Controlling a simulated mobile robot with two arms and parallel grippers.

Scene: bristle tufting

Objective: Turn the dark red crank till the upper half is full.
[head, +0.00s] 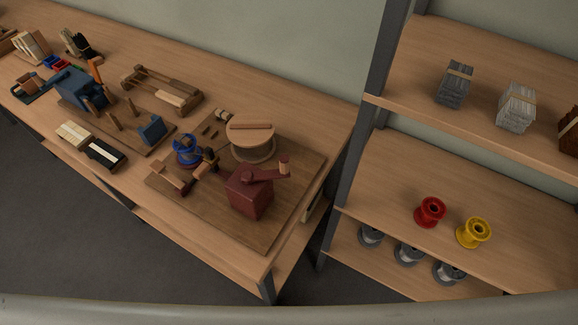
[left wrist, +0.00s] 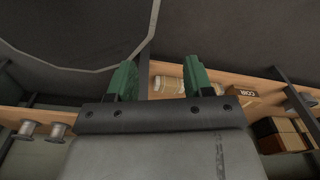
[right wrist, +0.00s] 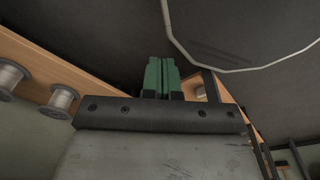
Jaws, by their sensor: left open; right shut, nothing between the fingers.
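The dark red crank (head: 266,175) sits on top of a dark red box (head: 249,194) at the front right of a wooden board. Its arm points right and ends in an upright knob (head: 284,165). Behind the box stands a round wooden drum (head: 251,140) with a light disc top and a reddish bar lying across it. Whether the drum holds anything is hidden. My left gripper (left wrist: 160,80) is open and empty in the left wrist view. My right gripper (right wrist: 161,75) is shut and empty in the right wrist view. Neither gripper shows in the head view or touches the crank.
A blue spool (head: 187,150) and a small wooden handle piece (head: 172,177) are left of the box. Another board with a blue machine (head: 80,90) lies further left. A grey-posted shelf on the right holds a red spool (head: 430,211), a yellow spool (head: 473,232) and bristle bundles (head: 454,85).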

